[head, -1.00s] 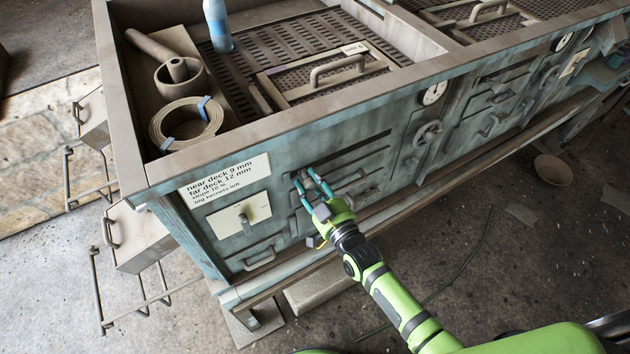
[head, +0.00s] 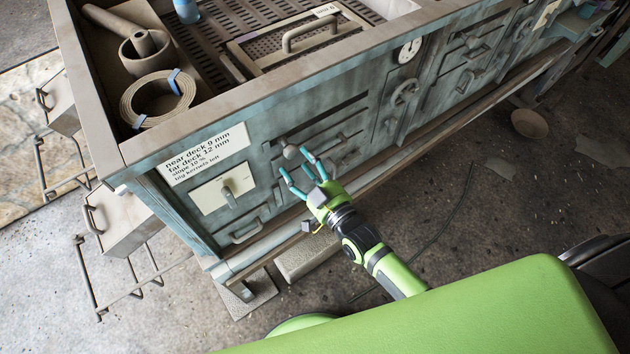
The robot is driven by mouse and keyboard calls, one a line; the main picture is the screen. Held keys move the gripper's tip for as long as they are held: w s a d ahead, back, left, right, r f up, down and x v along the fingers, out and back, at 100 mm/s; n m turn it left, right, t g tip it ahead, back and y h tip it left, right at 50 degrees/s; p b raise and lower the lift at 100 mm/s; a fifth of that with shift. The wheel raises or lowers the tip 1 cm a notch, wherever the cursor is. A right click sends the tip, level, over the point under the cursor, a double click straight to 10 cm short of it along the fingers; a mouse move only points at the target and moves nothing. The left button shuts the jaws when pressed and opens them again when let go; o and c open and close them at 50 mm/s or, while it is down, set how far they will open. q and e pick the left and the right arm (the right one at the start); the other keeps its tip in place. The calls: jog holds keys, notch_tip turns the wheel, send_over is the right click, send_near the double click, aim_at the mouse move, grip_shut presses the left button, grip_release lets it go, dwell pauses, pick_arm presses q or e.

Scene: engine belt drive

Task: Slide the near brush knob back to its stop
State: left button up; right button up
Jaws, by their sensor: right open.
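A small round grey knob (head: 291,152) stands out from a slot in the front of the blue-green machine (head: 380,120), and I take it for the near brush knob. My right gripper (head: 297,166) is open in front of the machine face, its teal fingers spread. The knob shows just beyond the fingertips, and nothing shows between the fingers. I cannot tell whether a fingertip touches the panel. My left gripper is not in view.
A white plate with a lever (head: 228,192) and a text label (head: 205,153) are left of the knob. A handwheel (head: 404,92) and a dial (head: 409,50) are to the right. A ledge (head: 300,232) runs below.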

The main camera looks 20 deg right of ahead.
jog(key=v, duration=0.7)
jog(key=shift+r, duration=0.1)
jog(key=s+d+f+g+h+b, duration=0.1)
jog(key=s+d+f+g, duration=0.2)
jog(key=f, duration=0.7)
jog(key=s+d+f+g+h, duration=0.15)
jog(key=s+f, duration=0.25)
jog(key=f, duration=0.6)
jog(key=s+d+f+g+h+b, duration=0.15)
jog(key=s+f+g, duration=0.25)
jog(key=f, duration=0.5)
jog(key=s+d+f+g, duration=0.1)
jog(key=s+f+g, duration=0.1)
jog(key=s+f, duration=0.2)
jog(key=s+d+f+m+g+h, duration=0.1)
jog(key=s+f, duration=0.4)
jog(key=s, duration=0.6)
jog(key=s+d+f+g+h, duration=0.1)
jog(key=s+d+f+g, duration=0.2)
jog(key=s, duration=0.4)
jog(key=shift+s+d+f+m+g, duration=0.2)
jog(key=shift+f+m+g, duration=0.1)
jog(key=shift+f+g, duration=0.45)
